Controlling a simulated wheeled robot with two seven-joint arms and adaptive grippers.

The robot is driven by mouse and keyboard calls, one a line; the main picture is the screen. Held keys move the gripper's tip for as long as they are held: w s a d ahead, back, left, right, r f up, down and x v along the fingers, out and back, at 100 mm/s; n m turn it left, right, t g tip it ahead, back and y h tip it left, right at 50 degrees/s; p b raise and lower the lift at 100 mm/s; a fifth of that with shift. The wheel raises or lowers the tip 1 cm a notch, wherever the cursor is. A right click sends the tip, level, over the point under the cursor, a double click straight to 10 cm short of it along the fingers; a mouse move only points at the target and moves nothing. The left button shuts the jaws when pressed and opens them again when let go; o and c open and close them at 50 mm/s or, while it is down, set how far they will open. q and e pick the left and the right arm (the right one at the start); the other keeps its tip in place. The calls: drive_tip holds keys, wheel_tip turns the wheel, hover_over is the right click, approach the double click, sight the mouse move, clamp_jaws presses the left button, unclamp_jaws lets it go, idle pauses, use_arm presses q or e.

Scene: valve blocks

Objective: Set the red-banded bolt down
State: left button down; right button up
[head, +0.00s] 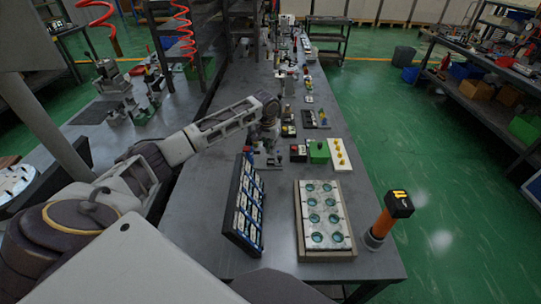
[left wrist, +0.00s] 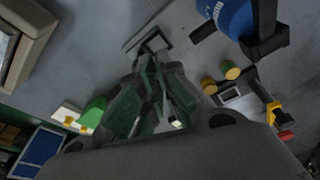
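My left gripper (head: 266,136) is low over the middle of the grey workbench (head: 195,215), behind the dark upright rack. In the left wrist view its fingers (left wrist: 150,68) lie close together over the bench, near a small dark square frame (left wrist: 148,43). I cannot make out whether they are apart or closed. A small pale spot shows between the finger links, too small to name. I cannot pick out a red-banded bolt in either view; the gripper and its shadow may hide it. My right gripper is not in view.
The dark rack of white-and-blue pieces (head: 246,205) stands near the gripper. A tray of round teal-ringed parts (head: 325,220) lies to its right. A green block (head: 318,152) and a white plate with yellow knobs (head: 340,154) sit behind it. An orange post (head: 380,223) stands at the right edge.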

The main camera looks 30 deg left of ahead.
use_arm(q)
drive_tip(key=shift+f, duration=2.4)
drive_tip(key=shift+f, duration=0.1)
drive_tip(key=c, duration=1.9)
unclamp_jaws()
